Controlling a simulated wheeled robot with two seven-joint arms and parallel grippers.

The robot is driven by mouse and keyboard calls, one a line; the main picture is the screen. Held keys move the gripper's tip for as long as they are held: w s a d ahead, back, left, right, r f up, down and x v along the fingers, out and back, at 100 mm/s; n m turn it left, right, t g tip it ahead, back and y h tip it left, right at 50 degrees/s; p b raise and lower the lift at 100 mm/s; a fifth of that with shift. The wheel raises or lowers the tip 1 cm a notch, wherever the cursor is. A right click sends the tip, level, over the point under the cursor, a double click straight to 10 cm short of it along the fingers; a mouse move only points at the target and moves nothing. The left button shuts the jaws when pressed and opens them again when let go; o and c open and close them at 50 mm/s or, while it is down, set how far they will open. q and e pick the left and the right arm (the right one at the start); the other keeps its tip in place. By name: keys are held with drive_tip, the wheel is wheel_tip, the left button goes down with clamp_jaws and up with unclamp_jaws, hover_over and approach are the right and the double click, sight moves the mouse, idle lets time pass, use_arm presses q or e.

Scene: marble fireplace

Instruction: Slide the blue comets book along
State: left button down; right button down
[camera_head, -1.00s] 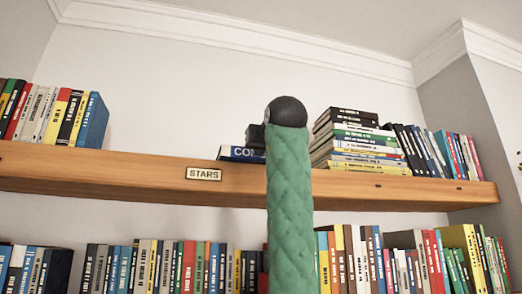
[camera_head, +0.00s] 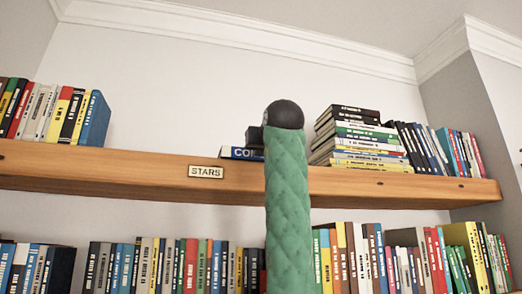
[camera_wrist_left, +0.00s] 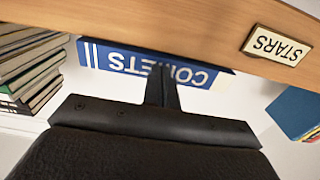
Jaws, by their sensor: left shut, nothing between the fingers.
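The blue comets book (camera_head: 238,153) lies flat on the upper shelf with its lettered spine facing out. Its right part is hidden behind my green left arm in the head view. In the wrist view, which is upside down, its spine (camera_wrist_left: 105,56) reads COMETS. My left gripper (camera_wrist_left: 160,88) is shut and empty, its fingertips overlapping the middle of the spine; I cannot tell if they touch it. In the head view, a dark part of the gripper (camera_head: 254,136) shows just above the book. My right gripper is not in view.
The wooden upper shelf (camera_head: 130,168) carries a STARS label (camera_head: 206,171) left of the book. A stack of flat books (camera_head: 358,140) stands to the right, also in the wrist view (camera_wrist_left: 28,62). Upright books end at a blue one (camera_head: 96,118); bare shelf lies between.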

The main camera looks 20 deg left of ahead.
use_arm(q)
drive_tip(key=shift+x, duration=0.95)
drive_tip(key=shift+s+d+f, duration=0.1)
drive_tip(key=shift+b+v, duration=0.85)
drive_tip(key=shift+v, duration=0.8)
